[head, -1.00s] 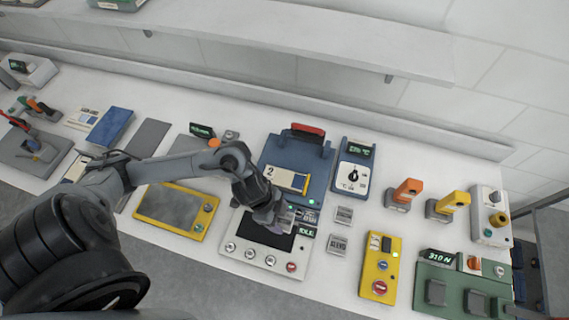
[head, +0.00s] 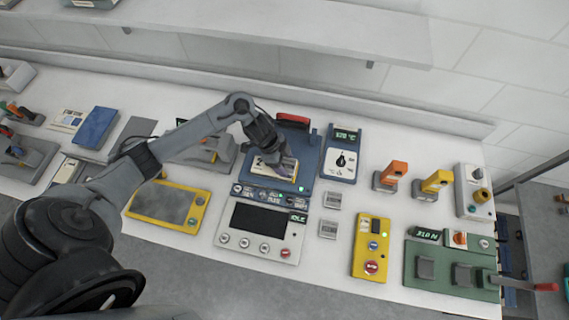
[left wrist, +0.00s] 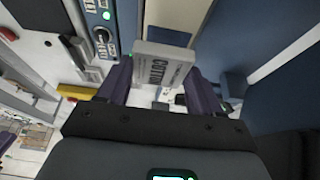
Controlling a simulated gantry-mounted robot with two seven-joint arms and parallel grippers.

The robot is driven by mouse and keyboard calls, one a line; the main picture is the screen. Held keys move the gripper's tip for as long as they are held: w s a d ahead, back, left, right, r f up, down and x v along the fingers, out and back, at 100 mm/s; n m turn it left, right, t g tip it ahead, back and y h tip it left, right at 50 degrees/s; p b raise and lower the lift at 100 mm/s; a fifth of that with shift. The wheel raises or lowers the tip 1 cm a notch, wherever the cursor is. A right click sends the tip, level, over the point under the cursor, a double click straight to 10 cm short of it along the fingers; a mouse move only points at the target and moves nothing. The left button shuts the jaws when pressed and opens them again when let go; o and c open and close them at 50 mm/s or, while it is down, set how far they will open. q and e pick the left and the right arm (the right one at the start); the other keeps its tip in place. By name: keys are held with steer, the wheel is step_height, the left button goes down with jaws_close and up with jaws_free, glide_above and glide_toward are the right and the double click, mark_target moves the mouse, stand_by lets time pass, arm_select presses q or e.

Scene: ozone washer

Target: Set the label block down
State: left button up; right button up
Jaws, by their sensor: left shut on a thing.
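The grey label block (left wrist: 162,66) with dark raised lettering is between the two purple fingers of my left gripper (left wrist: 161,88), which is shut on it. In the head view my left gripper (head: 277,169) is over the cream and yellow plate (head: 286,176) of the blue press (head: 305,176). The held block is mostly hidden there by the gripper, and I cannot tell whether it touches the plate. Two other grey label blocks (head: 332,200) (head: 327,230) lie on the white bench to the right. My right gripper is not in view.
A white control panel (head: 232,247) with a dark screen is in front of the press. A blue dial unit (head: 341,155) stands close on its right. A yellow button box (head: 371,247) and a green device (head: 451,272) are further right. A red handle (head: 293,121) is behind the plate.

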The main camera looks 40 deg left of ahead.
mark_target(284, 165)
arm_select(q)
steer(key=shift+w+a, duration=0.2)
steer(key=shift+w, duration=0.1)
step_height(284, 165, down, 3)
steer(key=shift+r, duration=0.1)
steer(key=shift+f, duration=0.35)
steer(key=shift+f, duration=0.2)
steer(key=o, duration=1.1)
steer(key=shift+r, duration=0.15)
